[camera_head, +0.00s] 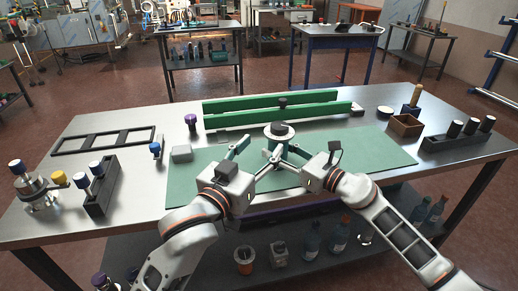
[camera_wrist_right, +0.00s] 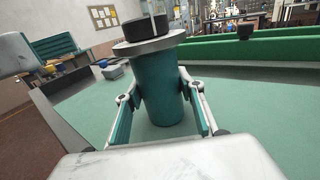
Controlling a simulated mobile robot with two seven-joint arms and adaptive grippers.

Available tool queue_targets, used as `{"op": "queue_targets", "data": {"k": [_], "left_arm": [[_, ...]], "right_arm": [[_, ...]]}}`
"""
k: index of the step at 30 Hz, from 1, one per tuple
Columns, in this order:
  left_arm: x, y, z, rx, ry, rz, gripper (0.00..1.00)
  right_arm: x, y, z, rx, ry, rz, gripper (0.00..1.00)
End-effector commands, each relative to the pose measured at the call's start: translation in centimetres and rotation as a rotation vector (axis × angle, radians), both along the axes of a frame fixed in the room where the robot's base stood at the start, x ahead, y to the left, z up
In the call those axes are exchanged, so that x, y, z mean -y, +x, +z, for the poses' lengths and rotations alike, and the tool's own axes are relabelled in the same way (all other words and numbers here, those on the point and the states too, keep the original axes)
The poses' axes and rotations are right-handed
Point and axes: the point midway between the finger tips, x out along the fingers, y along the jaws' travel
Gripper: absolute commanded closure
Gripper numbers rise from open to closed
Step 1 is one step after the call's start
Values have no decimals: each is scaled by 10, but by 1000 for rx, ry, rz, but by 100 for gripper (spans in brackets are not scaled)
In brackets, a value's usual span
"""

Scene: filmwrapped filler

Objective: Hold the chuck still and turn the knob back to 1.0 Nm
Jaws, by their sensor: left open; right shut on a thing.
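The chuck is an upright teal cylinder with a wide grey disc on top, standing on the green mat. Its body (camera_wrist_right: 158,88) shows clearly in the right wrist view. The black knob (camera_head: 279,128) sits on the disc, and it also shows in the right wrist view (camera_wrist_right: 146,27). Any scale marking on it is too small to read. My right gripper (camera_head: 287,156) is shut on the teal body, below the disc, with one finger on each side. My left gripper (camera_head: 254,154) is open and empty, just left of the chuck, fingers spread.
Green rails (camera_head: 275,106) run behind the chuck. Black racks stand at the left (camera_head: 97,192) and right (camera_head: 455,143), with a brown box (camera_head: 405,126) nearby. The green mat (camera_head: 370,150) is clear to the right.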

Motion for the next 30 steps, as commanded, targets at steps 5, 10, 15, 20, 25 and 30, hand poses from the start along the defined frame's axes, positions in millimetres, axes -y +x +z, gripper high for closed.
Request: {"op": "queue_targets", "data": {"k": [5, 10, 15, 20, 25, 30], "left_arm": [[0, -1, -1, -1, 0, 0, 49], [0, -1, -1, -1, 0, 0, 49], [0, -1, 0, 0, 0, 0, 49], [0, 0, 0, 0, 0, 0, 49], [0, 0, 0, 0, 0, 0, 49], [0, 0, 0, 0, 0, 0, 49]], "right_arm": [[0, 0, -2, -4, -2, 0, 92], [0, 0, -2, -3, -3, 0, 92], [0, 0, -2, -3, -2, 0, 42], [0, 0, -1, -1, -1, 0, 42], [3, -2, -1, -1, -1, -1, 42], [20, -14, -1, 0, -4, -2, 42]]}}
